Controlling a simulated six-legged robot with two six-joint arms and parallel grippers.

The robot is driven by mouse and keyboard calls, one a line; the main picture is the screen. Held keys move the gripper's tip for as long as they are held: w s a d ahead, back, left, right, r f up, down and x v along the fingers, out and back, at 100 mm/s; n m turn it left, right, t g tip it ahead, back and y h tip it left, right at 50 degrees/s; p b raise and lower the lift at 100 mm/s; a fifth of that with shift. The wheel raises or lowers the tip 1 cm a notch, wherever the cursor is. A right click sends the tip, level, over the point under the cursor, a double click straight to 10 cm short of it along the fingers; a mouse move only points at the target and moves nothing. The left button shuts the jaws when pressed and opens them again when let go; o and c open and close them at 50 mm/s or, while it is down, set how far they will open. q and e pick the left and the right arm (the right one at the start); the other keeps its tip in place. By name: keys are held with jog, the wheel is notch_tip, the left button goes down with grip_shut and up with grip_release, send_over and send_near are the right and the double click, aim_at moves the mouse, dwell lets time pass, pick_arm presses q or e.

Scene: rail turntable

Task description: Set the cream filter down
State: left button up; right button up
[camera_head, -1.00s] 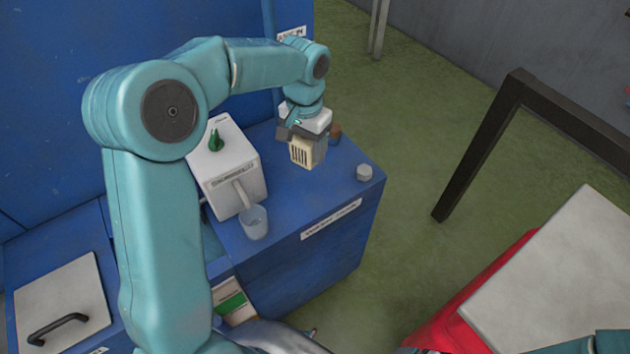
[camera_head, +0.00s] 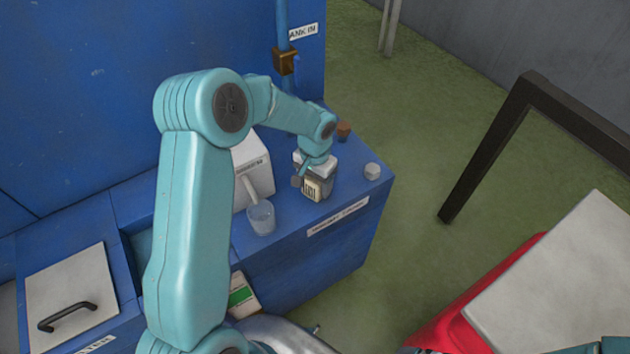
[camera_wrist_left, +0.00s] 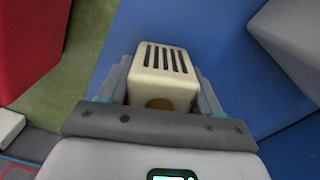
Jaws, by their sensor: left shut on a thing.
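The cream filter (camera_head: 313,190) is a small block with dark slots on one face. My left gripper (camera_head: 314,183) is shut on it, low over the blue bench top (camera_head: 290,212). In the left wrist view the filter (camera_wrist_left: 160,70) sits between the two fingers of my left gripper (camera_wrist_left: 160,85), slotted end outward. I cannot tell whether its underside touches the bench.
A white dispenser (camera_head: 252,175) with a clear cup (camera_head: 261,217) stands left of the filter. A small white cylinder (camera_head: 372,171) is to the right, and a brown block (camera_head: 343,131) behind. Bare bench lies between filter and front edge.

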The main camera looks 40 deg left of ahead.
pick_arm(q)
jog(key=shift+f, duration=0.1)
jog(key=o, duration=0.7)
jog(key=shift+w+d+f, duration=0.1)
jog(key=o, duration=0.5)
jog(key=shift+c, duration=0.2)
jog(key=shift+r, duration=0.7)
notch_tip(320, 180, up, 11)
jog(key=shift+r+b, duration=0.1)
jog(key=shift+b, duration=0.4)
